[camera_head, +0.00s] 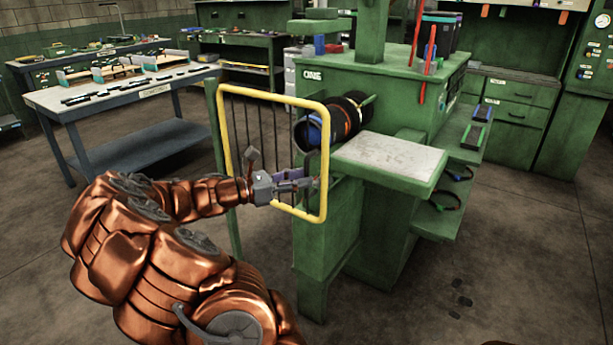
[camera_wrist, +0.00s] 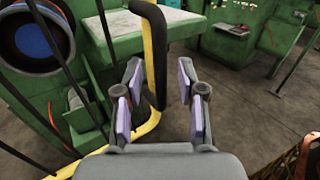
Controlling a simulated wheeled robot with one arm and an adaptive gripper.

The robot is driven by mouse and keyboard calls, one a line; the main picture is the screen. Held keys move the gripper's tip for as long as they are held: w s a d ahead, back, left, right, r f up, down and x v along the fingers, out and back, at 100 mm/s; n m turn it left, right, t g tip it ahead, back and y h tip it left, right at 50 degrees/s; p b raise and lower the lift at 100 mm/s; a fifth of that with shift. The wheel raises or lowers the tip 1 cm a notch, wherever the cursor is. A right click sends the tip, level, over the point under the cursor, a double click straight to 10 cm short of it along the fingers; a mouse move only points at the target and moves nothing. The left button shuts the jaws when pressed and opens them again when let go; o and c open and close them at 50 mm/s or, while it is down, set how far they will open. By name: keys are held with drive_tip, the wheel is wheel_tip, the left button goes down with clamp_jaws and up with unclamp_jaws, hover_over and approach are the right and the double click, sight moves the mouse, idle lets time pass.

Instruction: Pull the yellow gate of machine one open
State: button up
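The yellow gate (camera_head: 224,140) of the green machine marked "ONE" (camera_head: 312,75) is a yellow tube frame with thin dark bars. It stands upright between a green post on the left and the machine's body. My gripper (camera_head: 308,182) is at the lower right part of the gate, by its right upright. In the wrist view my gripper (camera_wrist: 160,100) is open, with purple pads facing each other. The gate's upright, yellow with a black stretch (camera_wrist: 158,60), shows between the fingers, nearer the left one. I see no grip on it; exact contact is unclear.
Dark rollers (camera_head: 345,120) sit behind the gate. A pale-topped green ledge (camera_head: 390,157) juts out right of it. A blue-grey workbench (camera_head: 130,105) with tools stands at the left. Green cabinets (camera_head: 520,100) line the back right.

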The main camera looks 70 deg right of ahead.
drive_tip(key=shift+x, duration=1)
clamp_jaws()
